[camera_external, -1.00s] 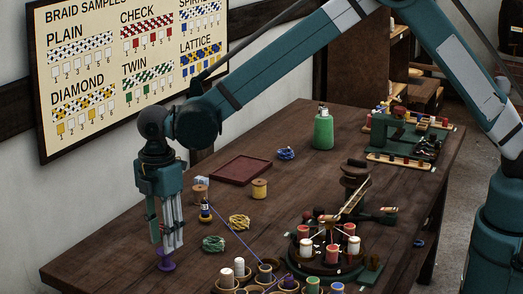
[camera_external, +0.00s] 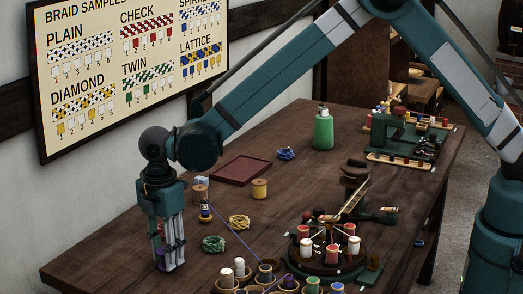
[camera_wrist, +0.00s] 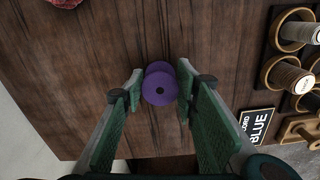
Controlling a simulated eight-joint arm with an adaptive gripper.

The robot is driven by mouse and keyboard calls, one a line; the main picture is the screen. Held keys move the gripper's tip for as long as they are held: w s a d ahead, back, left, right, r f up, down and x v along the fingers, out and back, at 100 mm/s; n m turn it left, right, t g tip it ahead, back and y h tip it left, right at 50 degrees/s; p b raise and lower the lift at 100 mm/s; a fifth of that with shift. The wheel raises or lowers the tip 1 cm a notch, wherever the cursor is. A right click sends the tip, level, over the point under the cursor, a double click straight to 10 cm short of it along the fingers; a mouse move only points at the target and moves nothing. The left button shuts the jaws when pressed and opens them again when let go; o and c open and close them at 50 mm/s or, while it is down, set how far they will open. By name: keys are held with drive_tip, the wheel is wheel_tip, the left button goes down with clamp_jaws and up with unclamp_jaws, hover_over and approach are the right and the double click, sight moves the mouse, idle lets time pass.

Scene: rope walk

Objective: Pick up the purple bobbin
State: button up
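In the external view the purple bobbin (camera_external: 160,258) shows only in part, mostly hidden by my fingers. My gripper (camera_external: 168,266) points down at the table's near left end, with its fingertips low around the bobbin. In the wrist view my gripper (camera_wrist: 160,80) is open, one green finger on each side of the bobbin, with narrow gaps seeming to remain.
Bobbins in cups (camera_wrist: 290,75) and a "CORD BLUE" label (camera_wrist: 256,125) lie to the right in the wrist view. Green yarn (camera_external: 213,244), yellow yarn (camera_external: 239,222) and a dark bobbin (camera_external: 205,212) are right of my gripper. The table edge is close by.

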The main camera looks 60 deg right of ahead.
idle(0.5)
drive_tip(key=c, duration=0.4)
drive_tip(key=shift+r, duration=0.1)
drive_tip(key=shift+r+p, duration=0.55)
drive_tip(key=shift+r, duration=4.35)
